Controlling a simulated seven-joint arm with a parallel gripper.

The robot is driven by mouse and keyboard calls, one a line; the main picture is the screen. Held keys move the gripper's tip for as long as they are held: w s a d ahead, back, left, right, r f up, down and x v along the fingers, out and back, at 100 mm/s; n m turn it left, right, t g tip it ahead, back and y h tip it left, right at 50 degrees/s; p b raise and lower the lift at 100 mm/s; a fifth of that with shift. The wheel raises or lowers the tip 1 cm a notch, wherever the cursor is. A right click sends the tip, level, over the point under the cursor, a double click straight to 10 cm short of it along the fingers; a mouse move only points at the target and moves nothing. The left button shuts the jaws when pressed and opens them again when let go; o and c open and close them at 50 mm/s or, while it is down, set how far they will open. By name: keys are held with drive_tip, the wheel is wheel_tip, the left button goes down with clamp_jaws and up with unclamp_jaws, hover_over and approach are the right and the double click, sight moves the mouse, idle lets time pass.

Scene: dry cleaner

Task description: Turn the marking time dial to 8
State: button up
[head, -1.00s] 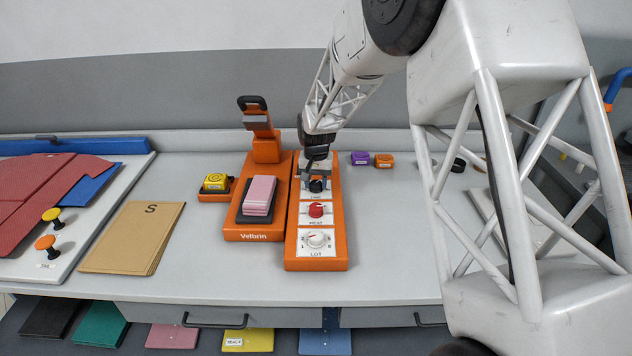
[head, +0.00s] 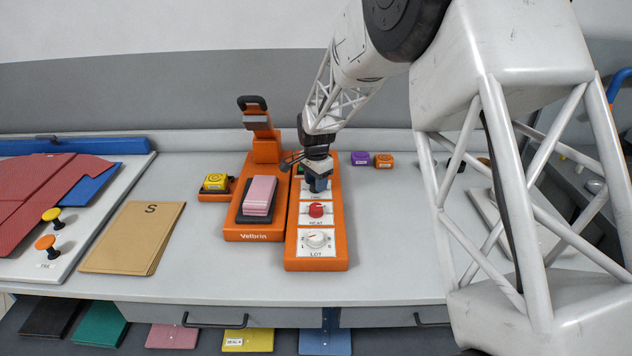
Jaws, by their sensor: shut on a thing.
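An orange control panel (head: 337,265) lies on the counter with a column of dials. The far dial is the one labelled for time; its small white plate (head: 340,189) shows in part, and the knob is hidden by my gripper. My gripper (head: 317,186) points down over that plate and is shut on the time dial. The dial's pointer and most of its scale are hidden, so its setting cannot be read. Nearer are the red HEAT dial (head: 316,210) and the white LOT dial (head: 316,239).
An orange Velbrin press (head: 254,236) with a stack of pink pieces (head: 260,195) stands just left. A yellow block (head: 215,182) sits farther left.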

idle(0.3)
drive_tip(key=o, duration=0.9)
drive_tip(key=shift+r, duration=0.1)
drive_tip(key=shift+r, duration=3.8)
